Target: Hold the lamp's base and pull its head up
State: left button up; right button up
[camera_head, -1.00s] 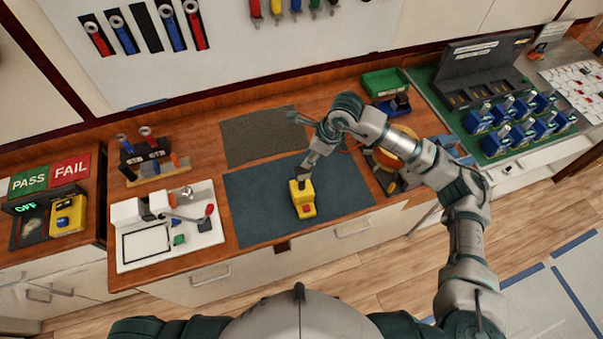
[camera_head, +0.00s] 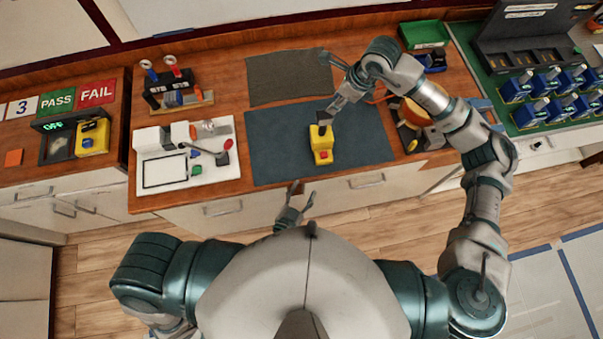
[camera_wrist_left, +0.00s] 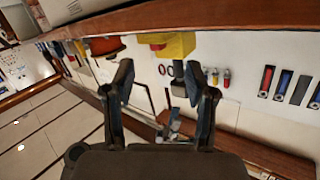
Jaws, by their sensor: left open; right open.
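The yellow unit (camera_head: 320,144), which I take for the lamp, stands on the blue mat (camera_head: 270,165). It has a red button on its front and a dark part at its back. My right gripper (camera_head: 334,108) is at the dark part; whether it touches is unclear. My left gripper (camera_head: 300,192) is open and empty, in front of the bench edge and below the unit in the head view. In the left wrist view the left gripper (camera_wrist_left: 155,82) has its fingers spread, with the yellow unit (camera_wrist_left: 177,46) beyond the tips.
A white board (camera_head: 225,178) with small parts lies left of the mat. A dark grey mat (camera_head: 290,75) lies behind. An orange round thing (camera_head: 415,112) is to the right, near my right arm. A green breaker board (camera_head: 480,75) is farther right.

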pick_arm(q)
jog(key=w+d+r+n+t+y, duration=0.1)
jog(key=w+d+r+n+t, duration=0.2)
jog(key=r, duration=0.5)
jog(key=n, duration=0.1)
send_near(320, 130)
jog(key=a+x, duration=0.1)
jog(key=x, duration=0.2)
jog(key=shift+g, duration=0.4)
jog(key=w+d, duration=0.1)
jog(key=w, duration=0.1)
jog(key=w+d, duration=0.1)
jog(key=w, duration=0.2)
jog(key=w+d, duration=0.2)
jog(key=shift+w+d+r, duration=0.1)
jog(key=shift+w+r, duration=0.05)
jog(key=shift+w, duration=0.25)
jog(key=shift+a, duration=0.75)
jog(key=c, duration=0.8)
jog(key=shift+d, duration=0.15)
grip_shut()
jog(key=shift+d, duration=0.5)
pick_arm(e)
jog(key=shift+d, duration=0.8)
